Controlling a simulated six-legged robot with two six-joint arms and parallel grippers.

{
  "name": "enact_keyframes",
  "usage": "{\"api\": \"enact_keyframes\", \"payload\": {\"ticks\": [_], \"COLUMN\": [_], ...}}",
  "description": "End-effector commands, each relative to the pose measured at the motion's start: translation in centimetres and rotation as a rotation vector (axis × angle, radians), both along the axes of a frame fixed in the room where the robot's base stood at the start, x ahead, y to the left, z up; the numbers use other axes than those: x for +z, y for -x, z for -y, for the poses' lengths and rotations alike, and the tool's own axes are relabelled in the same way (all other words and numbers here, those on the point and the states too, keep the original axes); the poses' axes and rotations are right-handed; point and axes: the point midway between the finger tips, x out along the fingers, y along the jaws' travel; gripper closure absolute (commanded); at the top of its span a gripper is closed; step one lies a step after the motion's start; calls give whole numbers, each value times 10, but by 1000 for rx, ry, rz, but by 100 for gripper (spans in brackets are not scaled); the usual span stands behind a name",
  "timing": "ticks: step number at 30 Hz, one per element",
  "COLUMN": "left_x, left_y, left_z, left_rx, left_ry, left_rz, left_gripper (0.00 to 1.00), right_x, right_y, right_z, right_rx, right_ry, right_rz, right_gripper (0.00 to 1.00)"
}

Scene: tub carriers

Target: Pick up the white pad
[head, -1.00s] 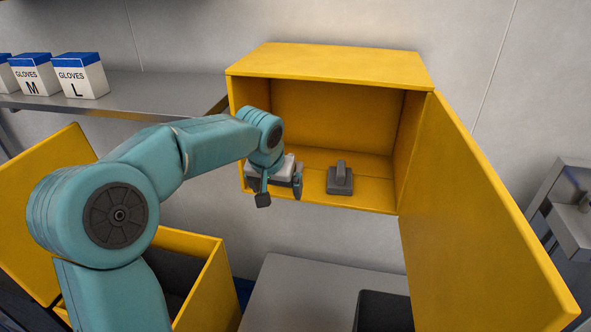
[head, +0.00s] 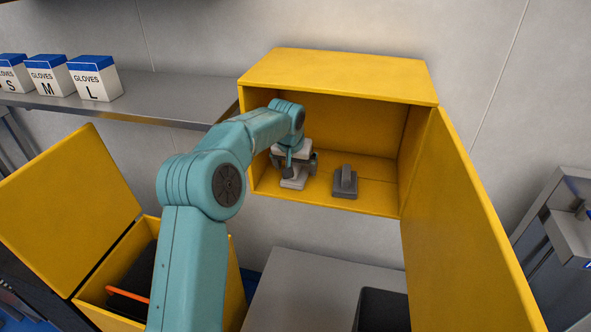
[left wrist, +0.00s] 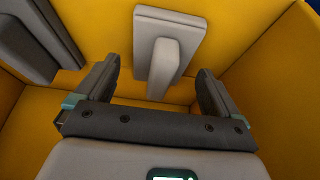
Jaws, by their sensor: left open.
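The white pad (head: 293,184), a pale flat plate with an upright grip, stands on the floor of the open yellow cabinet (head: 350,67), on its left side. My left gripper (head: 300,168) is inside the cabinet, open and empty, just over the pad and partly hiding it. In the left wrist view the white pad's grip (left wrist: 165,66) shows between the two fingers (left wrist: 158,72), with a gap on each side; I cannot tell how deep it sits. A similar dark grey pad (head: 345,187) stands to the right, also in the left wrist view (left wrist: 32,38). My right gripper is not in view.
The cabinet's yellow door (head: 460,215) hangs open at the right. Glove boxes (head: 95,78) stand on a steel shelf (head: 160,92). An open yellow box (head: 90,290) holds a black thing with an orange bar. A grey surface (head: 290,290) below carries a black bin (head: 382,312).

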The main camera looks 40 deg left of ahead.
Motion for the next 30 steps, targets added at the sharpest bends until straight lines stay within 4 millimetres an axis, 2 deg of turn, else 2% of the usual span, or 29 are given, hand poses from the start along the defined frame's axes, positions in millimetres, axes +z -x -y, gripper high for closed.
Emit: {"api": "enact_keyframes", "payload": {"ticks": [5, 8, 9, 11, 20, 26, 30], "left_x": [-1, -1, -1, -1, 0, 15, 11], "left_y": [0, 0, 0, 0, 0, 0, 22], "left_z": [0, 0, 0, 0, 0, 1, 12], "left_rx": [0, 0, 0, 0, 0, -1, -2], "left_ry": [0, 0, 0, 0, 0, 0, 0], "left_rz": [0, -1, -1, -1, 1, 2, 1], "left_gripper": [4, 34, 47, 63, 64, 64, 64], "right_x": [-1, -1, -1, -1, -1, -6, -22], "right_y": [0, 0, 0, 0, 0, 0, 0], "right_z": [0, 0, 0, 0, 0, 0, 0], "right_rx": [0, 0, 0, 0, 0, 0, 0], "right_ry": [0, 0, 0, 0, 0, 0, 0], "right_rz": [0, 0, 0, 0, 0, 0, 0], "right_gripper": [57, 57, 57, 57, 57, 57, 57]}}
